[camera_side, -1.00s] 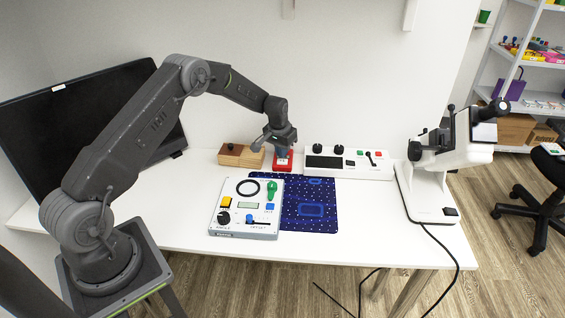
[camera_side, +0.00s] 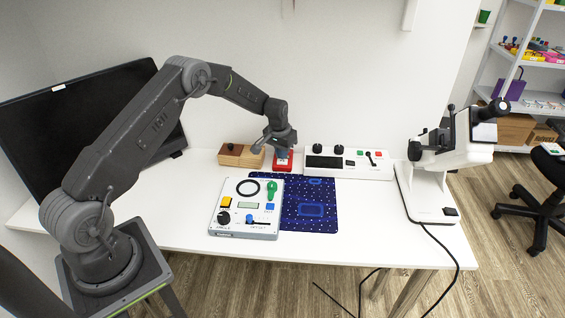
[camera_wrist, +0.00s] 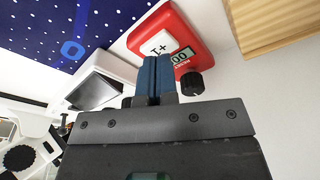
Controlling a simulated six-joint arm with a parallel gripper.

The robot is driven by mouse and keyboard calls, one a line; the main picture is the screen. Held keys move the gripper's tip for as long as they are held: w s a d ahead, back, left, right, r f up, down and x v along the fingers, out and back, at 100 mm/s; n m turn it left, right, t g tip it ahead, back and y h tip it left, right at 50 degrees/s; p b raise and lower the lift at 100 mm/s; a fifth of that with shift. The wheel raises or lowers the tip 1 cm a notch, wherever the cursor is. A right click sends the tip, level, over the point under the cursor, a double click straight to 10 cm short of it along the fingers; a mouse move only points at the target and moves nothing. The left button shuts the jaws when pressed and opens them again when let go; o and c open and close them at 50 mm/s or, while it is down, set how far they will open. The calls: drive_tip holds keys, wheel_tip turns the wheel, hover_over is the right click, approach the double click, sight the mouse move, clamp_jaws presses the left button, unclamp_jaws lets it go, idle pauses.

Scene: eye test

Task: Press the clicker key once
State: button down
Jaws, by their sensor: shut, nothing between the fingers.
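The clicker is a small red box (camera_side: 283,166) at the back of the white table. In the wrist view the red box (camera_wrist: 137,40) has a pale key (camera_wrist: 160,46) marked "T+", a small grey display (camera_wrist: 181,57) showing "00" with part possibly hidden, and a black knob (camera_wrist: 192,83). My gripper (camera_side: 283,152) is right above the clicker in the side view. Its blue fingers (camera_wrist: 155,62) are shut together and empty, with their tips at the key's near edge in the wrist view. I cannot tell whether they touch the key.
A wooden block (camera_side: 241,155) stands close left of the clicker. A white panel with knobs (camera_side: 348,163) stands close right. A grey control box (camera_side: 245,229) and a blue dotted mat (camera_side: 325,200) lie in front. A white microscope (camera_side: 430,190) stands further right.

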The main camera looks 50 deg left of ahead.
drive_tip(key=shift+f, duration=0.85)
idle(0.3)
drive_tip(key=shift+r, duration=0.15)
wheel_tip(320, 180, up, 8)
idle(0.9)
drive_tip(key=shift+r, duration=1.05)
idle(4.4)
